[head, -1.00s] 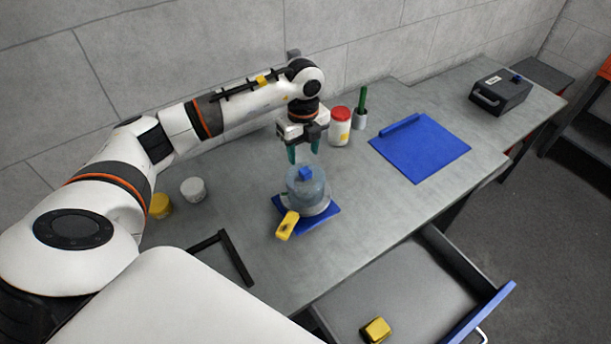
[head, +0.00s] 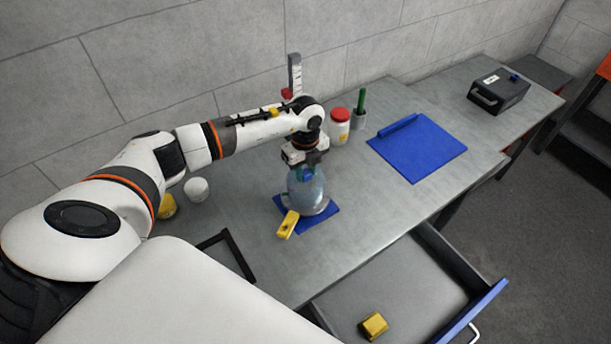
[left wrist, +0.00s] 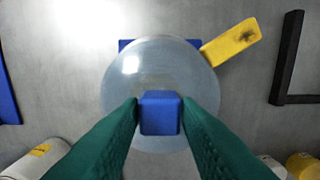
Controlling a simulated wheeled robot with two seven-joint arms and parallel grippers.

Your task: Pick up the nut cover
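The nut cover (head: 305,190) is a clear, bluish dome with a blue knob on top. It is at the blue mat (head: 327,217) in the head view; I cannot tell whether it rests there or is slightly raised. In the left wrist view the nut cover (left wrist: 160,62) is seen from above, its blue knob (left wrist: 160,113) between the green fingers. My left gripper (head: 307,172) points down over the dome, its fingers against both sides of the knob and apparently shut on it. What lies under the dome is unclear. My right gripper is out of view.
A yellow block-like part (head: 287,225) lies at the mat's front left. A red-lidded jar (head: 340,127) and a cup with a green item (head: 359,115) stand behind. An open drawer (head: 400,285) holds a yellow block (head: 374,326). A blue tray (head: 420,150) lies right.

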